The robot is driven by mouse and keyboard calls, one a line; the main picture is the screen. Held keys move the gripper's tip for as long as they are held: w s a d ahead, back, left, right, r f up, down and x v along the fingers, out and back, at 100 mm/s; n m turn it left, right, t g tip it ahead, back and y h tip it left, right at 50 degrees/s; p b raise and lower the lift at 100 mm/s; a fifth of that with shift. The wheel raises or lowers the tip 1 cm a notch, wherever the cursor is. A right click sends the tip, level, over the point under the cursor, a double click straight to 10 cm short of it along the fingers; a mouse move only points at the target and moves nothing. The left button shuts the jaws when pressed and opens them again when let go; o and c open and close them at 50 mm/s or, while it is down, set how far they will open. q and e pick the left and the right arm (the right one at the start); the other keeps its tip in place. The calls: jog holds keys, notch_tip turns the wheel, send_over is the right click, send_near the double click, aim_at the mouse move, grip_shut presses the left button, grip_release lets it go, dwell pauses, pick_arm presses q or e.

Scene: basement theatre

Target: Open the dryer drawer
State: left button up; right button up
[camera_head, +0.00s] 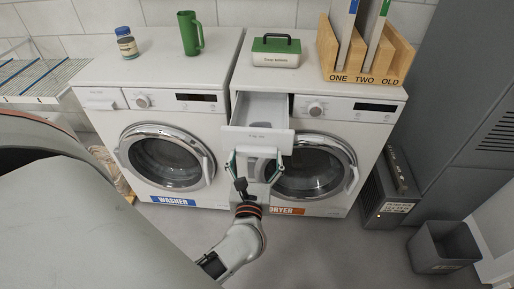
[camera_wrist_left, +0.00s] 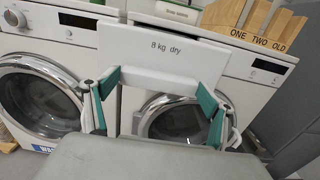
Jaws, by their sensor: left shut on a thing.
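The dryer (camera_head: 350,112) stands right of the washer (camera_head: 170,108), with an orange label at its base. Its white drawer (camera_head: 257,136) is pulled out at the top left, and I see into its interior. In the left wrist view the drawer front (camera_wrist_left: 185,45) reads "8 kg dry". My left gripper (camera_head: 255,163) is at the drawer front, its green-padded fingers on either side of the white handle (camera_wrist_left: 160,80). It is shut on that handle. My right gripper is in neither view.
On top are a green mug (camera_head: 190,34), a jar (camera_head: 127,43), a green-lidded box (camera_head: 276,50) and a wooden rack (camera_head: 365,65). A grey box (camera_head: 388,190) and bin (camera_head: 444,246) stand at right. Floor in front of the dryer is clear.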

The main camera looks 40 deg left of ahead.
pick_arm(q)
jog(key=shift+s+d, duration=0.1)
jog(key=shift+s, duration=0.15)
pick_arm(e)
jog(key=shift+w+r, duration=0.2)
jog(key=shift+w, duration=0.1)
pick_arm(q)
jog(key=o, duration=1.4)
jog(key=shift+o, duration=0.9)
jog(key=v, duration=1.2)
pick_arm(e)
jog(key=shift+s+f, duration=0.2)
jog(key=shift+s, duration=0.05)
